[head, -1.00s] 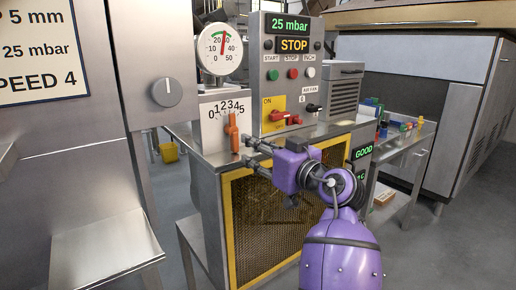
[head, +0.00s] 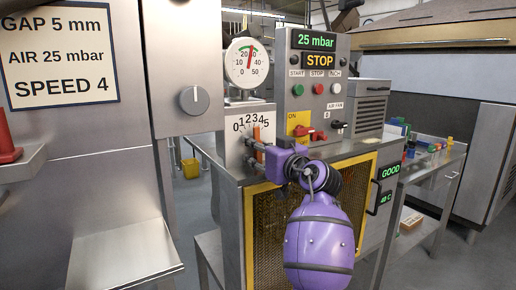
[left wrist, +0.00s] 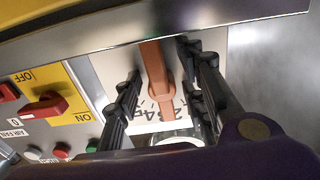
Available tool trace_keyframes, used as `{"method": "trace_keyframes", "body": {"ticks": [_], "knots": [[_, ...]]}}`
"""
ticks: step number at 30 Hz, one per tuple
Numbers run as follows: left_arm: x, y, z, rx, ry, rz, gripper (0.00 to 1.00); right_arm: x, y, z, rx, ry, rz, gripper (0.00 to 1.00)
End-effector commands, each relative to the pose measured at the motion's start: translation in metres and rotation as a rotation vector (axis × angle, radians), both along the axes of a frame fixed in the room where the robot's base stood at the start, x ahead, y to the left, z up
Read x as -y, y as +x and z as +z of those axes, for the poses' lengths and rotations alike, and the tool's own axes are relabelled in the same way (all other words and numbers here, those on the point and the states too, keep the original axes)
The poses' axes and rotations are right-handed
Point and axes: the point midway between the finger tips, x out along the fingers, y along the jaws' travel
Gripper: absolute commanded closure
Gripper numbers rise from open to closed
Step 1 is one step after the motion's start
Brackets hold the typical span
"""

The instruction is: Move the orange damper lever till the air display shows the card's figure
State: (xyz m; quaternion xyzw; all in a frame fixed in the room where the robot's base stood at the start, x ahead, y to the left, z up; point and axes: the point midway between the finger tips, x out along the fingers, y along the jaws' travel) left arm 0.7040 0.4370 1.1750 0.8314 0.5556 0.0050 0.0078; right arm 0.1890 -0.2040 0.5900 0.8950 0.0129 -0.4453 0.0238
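The orange damper lever (head: 257,132) stands upright by the 0-to-5 scale (head: 240,132), near the 3 and 4. In the left wrist view the lever (left wrist: 155,68) lies between the two dark fingers of my left gripper (left wrist: 163,65), with a gap on each side. In the head view my left gripper (head: 251,153) is at the lever's lower part. The air display (head: 316,41) reads 25 mbar in green. The card (head: 60,57) reads GAP 5 mm, AIR 25 mbar, SPEED 4. My right gripper is not in view.
A round gauge (head: 247,63) stands above the scale. The control panel (head: 296,95) has a STOP display, buttons and a red switch (head: 303,131). A grey knob (head: 193,100) is on the left cabinet. A yellow-framed mesh (head: 268,215) is below my gripper.

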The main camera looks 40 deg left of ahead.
Motion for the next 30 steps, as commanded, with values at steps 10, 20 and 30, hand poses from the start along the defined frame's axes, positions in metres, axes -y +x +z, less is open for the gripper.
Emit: {"method": "trace_keyframes", "body": {"ticks": [10,20,30], "knots": [[-0.001,0.000,0.000,0.000,0.000,0.000,0.76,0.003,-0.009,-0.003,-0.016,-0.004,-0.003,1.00],[-0.002,-0.001,-0.001,-0.021,0.010,0.002,1.00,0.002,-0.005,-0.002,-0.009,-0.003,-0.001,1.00],[-0.001,0.000,-0.001,-0.026,0.010,0.001,0.63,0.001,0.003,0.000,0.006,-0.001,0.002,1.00]]}}
